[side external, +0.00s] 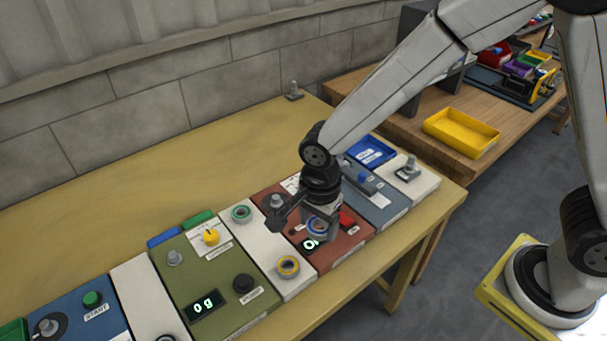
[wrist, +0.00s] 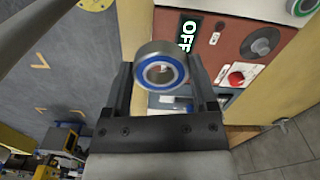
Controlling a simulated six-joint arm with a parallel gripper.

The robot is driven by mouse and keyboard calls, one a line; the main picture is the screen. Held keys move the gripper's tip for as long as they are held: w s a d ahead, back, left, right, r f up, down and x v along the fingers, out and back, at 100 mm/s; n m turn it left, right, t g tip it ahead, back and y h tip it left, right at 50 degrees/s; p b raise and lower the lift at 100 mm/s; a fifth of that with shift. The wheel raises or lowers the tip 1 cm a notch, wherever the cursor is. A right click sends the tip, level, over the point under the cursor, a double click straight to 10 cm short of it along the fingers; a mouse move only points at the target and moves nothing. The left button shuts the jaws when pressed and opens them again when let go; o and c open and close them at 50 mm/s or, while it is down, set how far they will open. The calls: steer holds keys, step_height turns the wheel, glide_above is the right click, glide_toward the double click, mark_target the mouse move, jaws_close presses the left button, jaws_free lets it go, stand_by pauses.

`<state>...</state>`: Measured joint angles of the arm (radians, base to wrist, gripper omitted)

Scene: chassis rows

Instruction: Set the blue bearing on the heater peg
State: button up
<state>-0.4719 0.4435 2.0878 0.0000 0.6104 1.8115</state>
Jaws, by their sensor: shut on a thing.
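The blue bearing (wrist: 147,75), a steel ring with a blue band, is held between the two fingers of my gripper (wrist: 163,82) in the wrist view. In the side view, the bearing (side external: 317,226) shows below my gripper (side external: 320,216), over the front part of the red panel. I see no thing under it that it rests on. Grey pegs stand on the green panel (side external: 175,259), on the white plate at the right (side external: 410,168) and at the table's back edge (side external: 293,92). I cannot read which one is the heater peg.
A green-ringed bearing (side external: 241,214) and a yellow-ringed one (side external: 288,266) lie on the white strip left of the red panel (side external: 350,240). The red panel has a grey knob (wrist: 262,45) and a red switch (wrist: 237,77). A blue tray (side external: 370,151) stands behind. The table's back left is clear.

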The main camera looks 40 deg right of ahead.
steer(key=shift+w, duration=0.15)
steer(key=shift+w, duration=0.5)
glide_above(275, 198)
steer(key=shift+f, duration=2.05)
steer(key=shift+f, duration=0.15)
steer(key=shift+f, duration=3.85)
